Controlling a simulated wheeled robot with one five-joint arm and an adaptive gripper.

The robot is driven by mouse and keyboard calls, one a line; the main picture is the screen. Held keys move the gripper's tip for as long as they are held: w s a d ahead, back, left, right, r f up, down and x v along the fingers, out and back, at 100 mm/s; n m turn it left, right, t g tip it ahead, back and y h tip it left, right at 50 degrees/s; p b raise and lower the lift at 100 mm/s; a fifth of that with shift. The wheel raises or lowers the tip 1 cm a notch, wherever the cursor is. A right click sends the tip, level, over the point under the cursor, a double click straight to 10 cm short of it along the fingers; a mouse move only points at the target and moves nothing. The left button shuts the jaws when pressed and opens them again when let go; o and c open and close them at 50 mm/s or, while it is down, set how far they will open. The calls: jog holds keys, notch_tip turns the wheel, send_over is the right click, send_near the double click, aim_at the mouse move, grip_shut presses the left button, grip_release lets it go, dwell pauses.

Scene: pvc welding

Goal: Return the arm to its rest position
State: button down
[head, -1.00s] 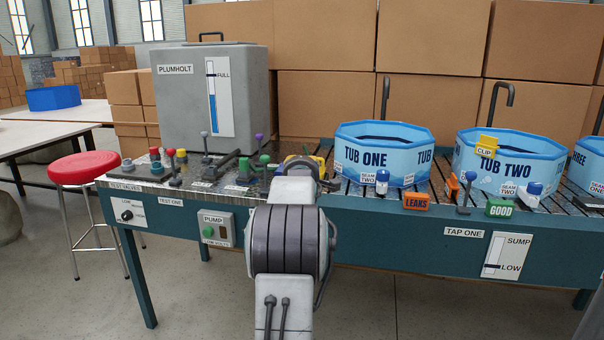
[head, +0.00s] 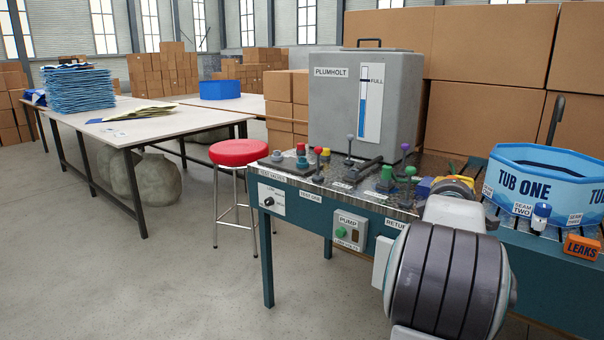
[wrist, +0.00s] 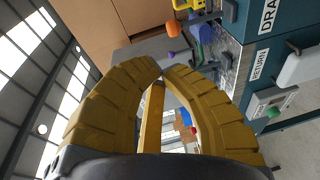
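My arm stands in the lower right of the head view, its grey banded link close to the camera.
The bench carries coloured valves (head: 300,158), a grey Plumholt tank (head: 345,110), Tub One (head: 530,180) and an orange LEAKS block (head: 581,247). A red stool (head: 240,152) stands left of the bench. A long table (head: 150,122) stands farther left. The floor at lower left is clear.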

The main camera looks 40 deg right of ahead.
jog(key=w+a+r+m+t+y+p, duration=0.1)
jog(key=w+a+r+y+p, duration=0.15)
jog(key=a+p, duration=0.45)
jog(key=w+a+r+y+p, duration=0.1)
jog(key=w+a+y+p, duration=0.2)
jog(key=a, duration=0.9)
jog(key=w+a+r+m+t+y+p, duration=0.1)
jog(key=w+a+r+y+p, duration=0.2)
jog(key=a, duration=0.6)
jog(key=s+a+r+m+g+y+p, duration=0.1)
jog(key=s+a+m+g+y+p, duration=0.3)
jog(key=a+p, duration=0.95)
jog(key=s+a+r+n+g+y+p, duration=0.1)
jog(key=s+a+y+p, duration=0.1)
jog(key=s+a, duration=0.9)
jog(key=shift+s+a+g, duration=0.15)
jog(key=shift+s+g, duration=0.25)
jog(key=shift+s, duration=0.25)
jog(key=shift+y, duration=0.25)
